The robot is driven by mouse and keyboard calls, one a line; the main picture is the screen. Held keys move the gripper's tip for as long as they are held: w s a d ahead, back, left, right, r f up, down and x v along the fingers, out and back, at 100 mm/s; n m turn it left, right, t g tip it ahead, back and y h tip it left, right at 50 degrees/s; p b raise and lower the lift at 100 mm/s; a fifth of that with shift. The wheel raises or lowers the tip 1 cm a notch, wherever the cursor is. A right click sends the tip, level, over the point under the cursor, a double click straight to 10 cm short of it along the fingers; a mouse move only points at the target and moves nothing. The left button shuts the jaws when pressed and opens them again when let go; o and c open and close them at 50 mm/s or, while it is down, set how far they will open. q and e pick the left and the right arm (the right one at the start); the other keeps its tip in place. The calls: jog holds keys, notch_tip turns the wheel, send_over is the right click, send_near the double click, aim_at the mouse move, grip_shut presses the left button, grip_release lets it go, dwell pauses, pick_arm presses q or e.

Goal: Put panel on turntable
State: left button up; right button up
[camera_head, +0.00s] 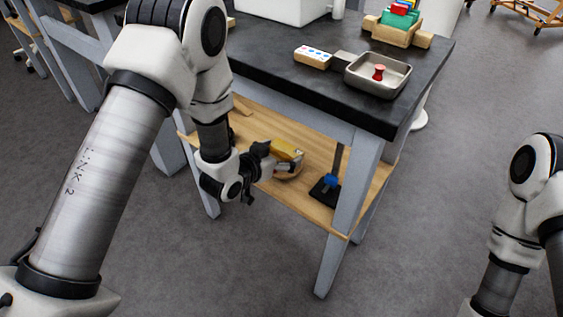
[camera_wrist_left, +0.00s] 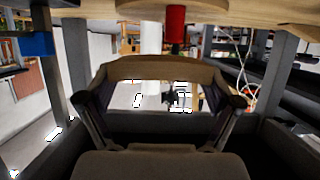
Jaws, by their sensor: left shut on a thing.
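My left gripper (camera_head: 275,158) is shut on the panel (camera_head: 287,149), which shows a golden-yellow face in the head view. In the left wrist view the panel (camera_wrist_left: 160,70) shows as a brown wooden piece with a curved edge between the fingers. The round wooden turntable (camera_head: 289,175) is on the lower shelf, just below the panel and partly hidden by it and the gripper. I cannot tell whether panel and turntable touch. My right gripper is outside the frames.
The wooden lower shelf (camera_head: 258,127) lies under the dark bench top (camera_head: 285,70), with grey legs (camera_head: 349,195) around it. A black stand with a blue part (camera_head: 330,182) is right of the turntable. A metal tray (camera_head: 378,92) with a red piece is on the bench top.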

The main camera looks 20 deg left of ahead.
aim_at(281, 159)
pick_arm(q)
jog(key=shift+w+a+f, duration=0.1)
jog(key=shift+w+f, duration=0.05)
jog(key=shift+w, duration=0.35)
jog(key=shift+w+f+b, duration=0.15)
jog(key=shift+f+b, duration=0.3)
jog(key=shift+f, duration=0.4)
jog(key=shift+w+f+b, duration=0.15)
jog(key=shift+f+b, duration=0.25)
jog(key=shift+f, duration=0.45)
jog(key=shift+f, duration=0.2)
jog(key=o, duration=0.8)
jog(key=shift+o, duration=0.2)
jog(key=shift+r, duration=0.1)
